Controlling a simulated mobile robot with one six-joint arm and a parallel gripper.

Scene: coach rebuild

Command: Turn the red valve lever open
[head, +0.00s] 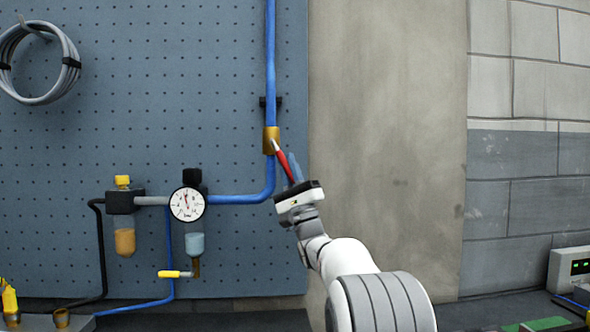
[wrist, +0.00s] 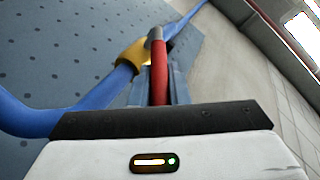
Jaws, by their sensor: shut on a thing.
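The red valve lever (head: 282,160) slants down and to the right from the brass valve body (head: 271,140) on the blue pipe. In the wrist view the red lever (wrist: 159,80) runs from its grey pivot end beside the brass body (wrist: 132,53) down between my fingers. My gripper (head: 294,168) is at the lever's lower part, shut on it. In the wrist view my gripper (wrist: 162,88) has a finger on each side of the lever. The lever's far end is hidden behind the gripper housing.
The blue pipe (head: 270,60) runs down the pegboard and bends left to a pressure gauge (head: 187,204). A yellow-handled small valve (head: 175,273) sits below the gauge. A coiled grey hose (head: 40,97) hangs at upper left. Bare wall (head: 385,120) lies right of the pegboard.

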